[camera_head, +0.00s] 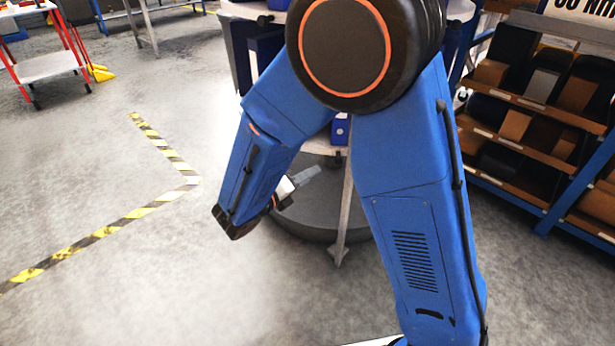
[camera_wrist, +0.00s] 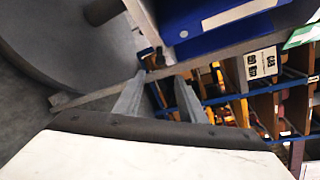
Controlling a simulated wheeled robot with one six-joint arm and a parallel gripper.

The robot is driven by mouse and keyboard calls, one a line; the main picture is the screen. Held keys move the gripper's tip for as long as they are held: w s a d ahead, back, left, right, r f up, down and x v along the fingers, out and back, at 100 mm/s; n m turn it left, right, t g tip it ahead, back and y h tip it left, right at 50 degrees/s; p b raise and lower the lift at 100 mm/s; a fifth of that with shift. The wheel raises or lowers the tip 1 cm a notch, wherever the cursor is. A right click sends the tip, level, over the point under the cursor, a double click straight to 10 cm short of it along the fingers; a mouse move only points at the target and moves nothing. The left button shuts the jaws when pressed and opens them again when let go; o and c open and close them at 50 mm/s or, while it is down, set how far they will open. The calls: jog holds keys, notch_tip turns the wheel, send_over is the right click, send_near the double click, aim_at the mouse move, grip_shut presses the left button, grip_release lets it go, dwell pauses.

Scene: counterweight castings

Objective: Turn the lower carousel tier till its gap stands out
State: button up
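The carousel stands behind my arm in the head view. Its pale lower tier (camera_head: 325,146) shows only in part, with a blue binder (camera_head: 341,128) on it. In the wrist view, blue binders (camera_wrist: 215,22) stand at the top. A slim grey upright (camera_head: 345,205) runs down beside the tier to a pointed foot; this bar (camera_wrist: 85,98) crosses the wrist view. My gripper (camera_head: 308,176) is low, left of the upright. In the wrist view its two fingers (camera_wrist: 160,82) are apart, tips close to the bar; contact cannot be told. The tier's gap is not visible.
A dark round base (camera_head: 310,222) lies under the carousel. Shelving with brown bins (camera_head: 545,105) stands at right. A red-legged trolley (camera_head: 48,66) stands far left.

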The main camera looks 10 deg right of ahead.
jog(key=shift+d, duration=0.1)
grip_shut()
jog(key=s+d+r+m+g+y, duration=0.1)
jog(key=s+d+r+m+g, duration=0.1)
jog(key=s+d+m+g, duration=0.4)
jog(key=s+d+r+m+g, duration=0.1)
jog(key=s+d+r+m, duration=0.2)
jog(key=d+m, duration=0.55)
jog(key=s+d+r+m+y, duration=0.25)
jog(key=s+m+y, duration=0.25)
jog(key=s+m, duration=0.3)
jog(key=s+d+r+m+y, duration=0.1)
jog(key=s+d+m+y, duration=0.25)
jog(key=s+m, duration=0.4)
jog(key=w+d+r+n+t, duration=0.1)
jog(key=w+r+t, duration=0.3)
jog(key=w, duration=1)
jog(key=w+d+r+n+t, duration=0.1)
jog(key=w+r+n+t, duration=0.3)
jog(key=w, duration=1)
jog(key=w+d+r+n+t, duration=0.1)
jog(key=w+r+n+t, duration=0.2)
jog(key=w, duration=1)
jog(key=shift+w+d+r+t, duration=0.25)
jog(key=shift+w+r+t, duration=0.15)
jog(key=shift+r+t, duration=1.1)
